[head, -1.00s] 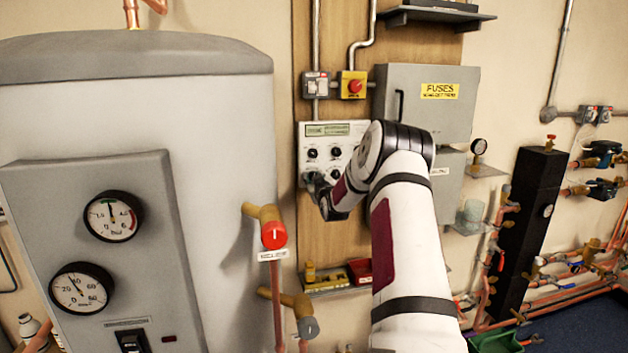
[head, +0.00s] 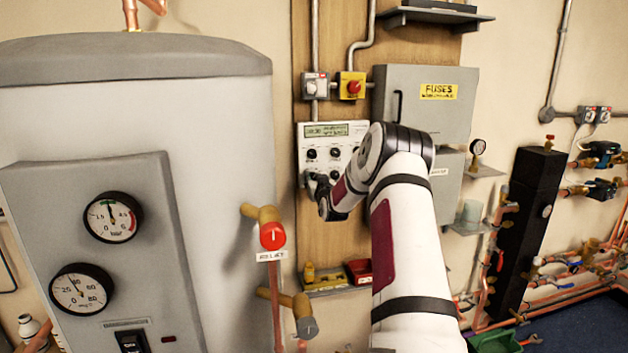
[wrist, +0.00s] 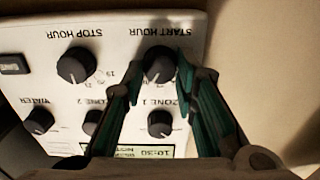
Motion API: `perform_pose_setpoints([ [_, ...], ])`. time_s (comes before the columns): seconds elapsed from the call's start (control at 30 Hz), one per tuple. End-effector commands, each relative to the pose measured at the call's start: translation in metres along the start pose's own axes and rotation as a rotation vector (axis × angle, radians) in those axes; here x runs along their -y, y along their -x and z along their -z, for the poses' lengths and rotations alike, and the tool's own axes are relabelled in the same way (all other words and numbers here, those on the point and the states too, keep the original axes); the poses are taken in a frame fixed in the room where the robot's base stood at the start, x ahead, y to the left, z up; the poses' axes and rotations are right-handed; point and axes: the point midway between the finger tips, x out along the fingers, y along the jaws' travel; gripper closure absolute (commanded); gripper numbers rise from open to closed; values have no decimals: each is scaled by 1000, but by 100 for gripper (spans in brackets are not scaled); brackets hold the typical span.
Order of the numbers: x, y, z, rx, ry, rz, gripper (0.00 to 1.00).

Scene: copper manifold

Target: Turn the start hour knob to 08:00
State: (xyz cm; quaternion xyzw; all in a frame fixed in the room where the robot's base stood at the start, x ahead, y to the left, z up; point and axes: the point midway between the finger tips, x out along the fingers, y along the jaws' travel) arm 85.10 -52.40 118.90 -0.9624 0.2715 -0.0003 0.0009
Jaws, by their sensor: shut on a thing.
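The start hour knob (wrist: 158,66) is a round black dial on the white controller panel (head: 352,130). In the wrist view the panel appears upside down, with the "START HOUR" label above the knob. My gripper (wrist: 160,78) has its green-lined fingers on either side of this knob and is shut on it. The knob's pointer and most of its scale are too dark or covered to read. In the head view my gripper (head: 312,180) is at the panel's lower left and hides the knob.
The stop hour knob (wrist: 76,66) is beside the start hour knob. Smaller zone and water knobs and a lit display (wrist: 160,151) share the panel. A grey fuse box (head: 425,115) is right of the panel; a large tank (head: 215,130) stands at left.

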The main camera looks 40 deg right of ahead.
Motion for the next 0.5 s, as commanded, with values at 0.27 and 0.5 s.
perform_pose_setpoints([
  [0.27, 0, 0, 0, -1, 1, 0, 54],
  [0.5, 0, 0, 0, 0, 2, 0, 54],
])
